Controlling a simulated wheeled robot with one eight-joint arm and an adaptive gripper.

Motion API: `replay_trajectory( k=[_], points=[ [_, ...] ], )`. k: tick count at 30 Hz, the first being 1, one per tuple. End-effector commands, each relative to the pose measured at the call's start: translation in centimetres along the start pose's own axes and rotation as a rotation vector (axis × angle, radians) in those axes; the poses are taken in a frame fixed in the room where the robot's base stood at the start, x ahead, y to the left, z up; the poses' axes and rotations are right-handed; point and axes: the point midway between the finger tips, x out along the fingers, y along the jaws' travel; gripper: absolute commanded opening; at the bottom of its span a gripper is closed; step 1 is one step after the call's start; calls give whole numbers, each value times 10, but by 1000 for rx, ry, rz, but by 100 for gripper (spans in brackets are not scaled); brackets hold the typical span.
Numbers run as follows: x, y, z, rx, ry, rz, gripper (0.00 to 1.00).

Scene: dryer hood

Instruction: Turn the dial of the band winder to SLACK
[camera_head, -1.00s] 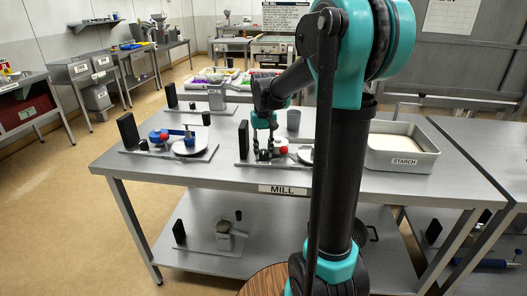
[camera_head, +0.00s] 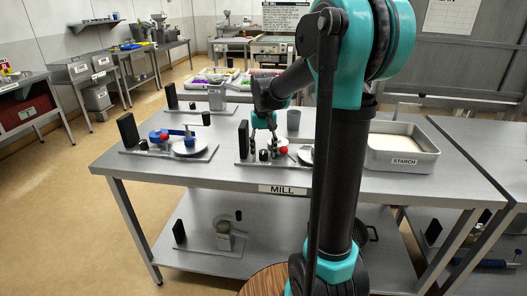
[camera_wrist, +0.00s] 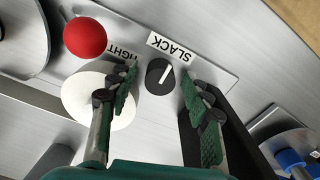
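The band winder (camera_head: 243,141) stands on the MILL table in the head view, with a black upright block, a pale disc and a red ball knob. Its dial (camera_wrist: 159,76) is a round black knob with a white pointer line in the wrist view. The line slants toward the SLACK label (camera_wrist: 172,46). The TIGHT label (camera_wrist: 123,50) is partly hidden by a finger. My gripper (camera_wrist: 157,79) is open, with one finger on each side of the dial and visible gaps between. The gripper also shows over the winder in the head view (camera_head: 264,147).
The red ball (camera_wrist: 85,37) and pale disc (camera_wrist: 92,98) lie close to the left finger. The black block (camera_wrist: 196,133) is under the right finger. A similar device with a blue arm (camera_head: 160,135) stands left, the STARCH tray (camera_head: 402,160) right, and a dark cup (camera_head: 293,120) behind.

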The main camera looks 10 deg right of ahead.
Motion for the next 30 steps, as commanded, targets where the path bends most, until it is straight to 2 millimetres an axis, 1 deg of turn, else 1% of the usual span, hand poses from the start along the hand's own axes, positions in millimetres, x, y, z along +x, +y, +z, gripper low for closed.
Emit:
replay_trajectory(
  k=[5,8,11,18,21,25,30],
  points=[
    [-2,0,0,0,0,0,49],
    [-10,0,0,0,0,0,49],
    [-24,0,0,0,0,0,49],
    [-72,0,0,0,0,0,49],
    [-90,0,0,0,0,0,49],
    [-108,0,0,0,0,0,49],
    [-119,0,0,0,0,0,49]
  ],
)
